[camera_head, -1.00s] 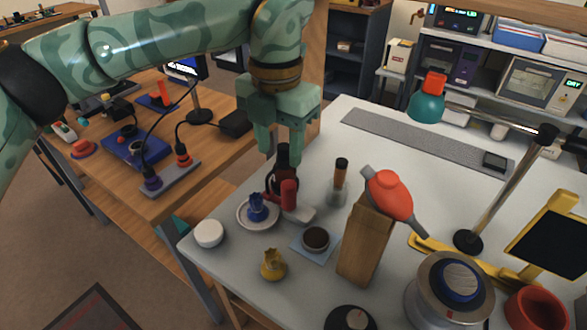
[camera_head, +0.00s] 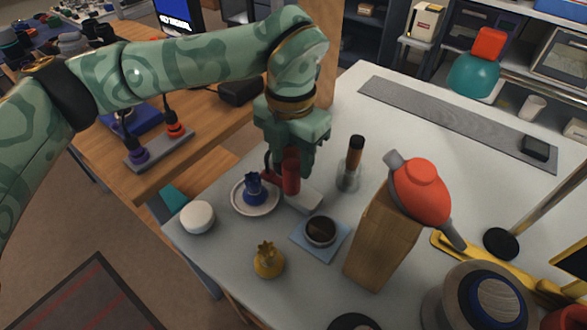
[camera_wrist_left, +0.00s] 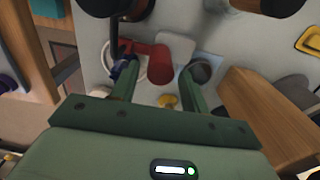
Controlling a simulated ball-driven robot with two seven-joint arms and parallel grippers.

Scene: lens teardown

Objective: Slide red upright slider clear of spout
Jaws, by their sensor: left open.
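The red upright slider (camera_head: 290,174) is a red cylinder standing at the end of a white base block (camera_head: 304,200). It also shows in the left wrist view (camera_wrist_left: 160,68), with a red arm (camera_wrist_left: 137,47) reaching left from it. A darker red piece (camera_head: 267,164), possibly the spout, is partly hidden behind my gripper. My left gripper (camera_head: 289,158) is open, pointing down over the slider. In the left wrist view its fingers (camera_wrist_left: 158,80) lie to either side of the red cylinder, apart from it. I cannot tell the exact height between them.
A white saucer (camera_head: 235,201) with a blue piece (camera_head: 254,187) stands close left.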

